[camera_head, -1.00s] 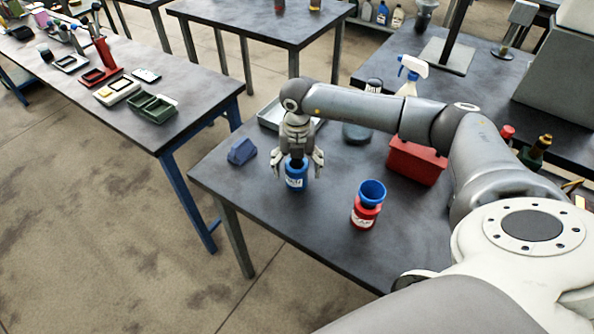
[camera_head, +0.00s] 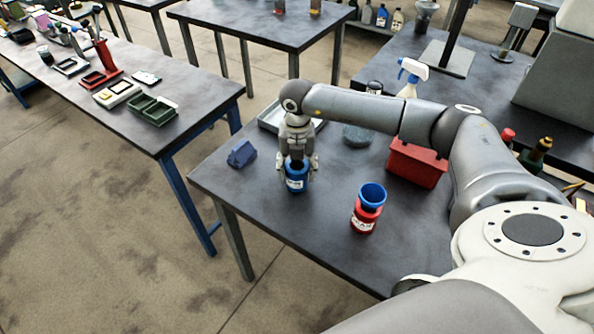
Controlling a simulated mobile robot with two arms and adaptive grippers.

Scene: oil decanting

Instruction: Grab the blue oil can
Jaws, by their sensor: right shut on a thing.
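The blue oil can (camera_head: 296,184) stands upright on the dark tabletop, with a white label on its front. My right gripper (camera_head: 297,172) comes down over it from above, with its fingers closed against the can's two sides. The gripper hides part of the can's top. A red can (camera_head: 364,217) with a white label and a blue funnel-like top (camera_head: 373,194) stands to the right, apart from the gripper. My left gripper is not in view.
A small blue block (camera_head: 241,154) lies left of the can. A grey tray (camera_head: 270,116) lies behind the gripper, and a red bin (camera_head: 416,163) and a spray bottle (camera_head: 410,78) stand to the right. The table's front area (camera_head: 330,255) is clear.

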